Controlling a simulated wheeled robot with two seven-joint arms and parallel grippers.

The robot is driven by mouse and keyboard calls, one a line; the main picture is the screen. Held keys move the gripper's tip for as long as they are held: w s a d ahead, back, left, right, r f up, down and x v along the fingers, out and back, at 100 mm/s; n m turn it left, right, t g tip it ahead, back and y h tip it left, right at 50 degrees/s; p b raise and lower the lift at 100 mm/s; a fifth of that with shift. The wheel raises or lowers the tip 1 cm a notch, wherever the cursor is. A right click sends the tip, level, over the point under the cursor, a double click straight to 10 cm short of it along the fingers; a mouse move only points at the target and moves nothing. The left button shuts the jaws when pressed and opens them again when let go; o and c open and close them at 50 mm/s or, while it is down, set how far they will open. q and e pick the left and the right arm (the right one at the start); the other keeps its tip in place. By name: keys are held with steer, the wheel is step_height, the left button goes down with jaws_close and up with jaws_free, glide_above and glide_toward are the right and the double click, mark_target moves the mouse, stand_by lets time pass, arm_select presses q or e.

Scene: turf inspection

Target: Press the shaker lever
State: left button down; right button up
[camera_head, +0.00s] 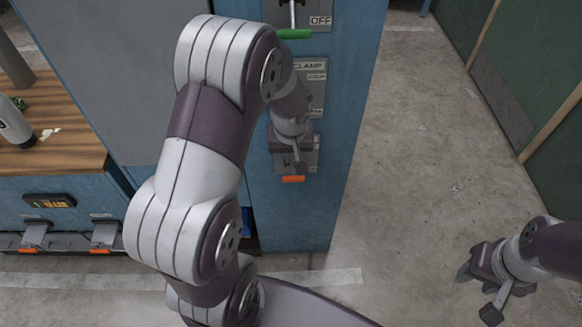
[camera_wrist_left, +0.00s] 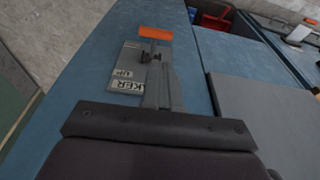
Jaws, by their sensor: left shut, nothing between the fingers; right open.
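The shaker lever (camera_head: 293,179) has an orange handle and sits low on the blue panel. It also shows in the left wrist view (camera_wrist_left: 154,34), on a metal plate (camera_wrist_left: 128,72) whose label is partly hidden and reads "...KER" and "UP". My left gripper (camera_head: 298,167) is shut and empty, just in front of this plate. In the left wrist view its fingers (camera_wrist_left: 156,68) point at the lever's base, short of the orange handle. I cannot tell whether they touch the lever. My right gripper (camera_head: 474,293) is open and empty, low at the right, away from the panel.
A green-handled lever (camera_head: 294,33) beside an "OFF" label and a "CLAMP" plate (camera_head: 317,85) are above on the panel, partly behind my left arm. Two orange-tipped levers (camera_head: 34,235) (camera_head: 104,236) are at lower left, below a wooden counter (camera_head: 60,120) with a bottle (camera_head: 13,122). Floor at right is clear.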

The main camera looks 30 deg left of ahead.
mark_target(290, 178)
arm_select(q)
steer(key=x, duration=0.9)
steer(key=shift+f, duration=0.15)
steer(key=shift+a+f, duration=0.1)
steer(key=shift+f, duration=0.2)
arm_select(e)
steer(key=shift+a, duration=0.1)
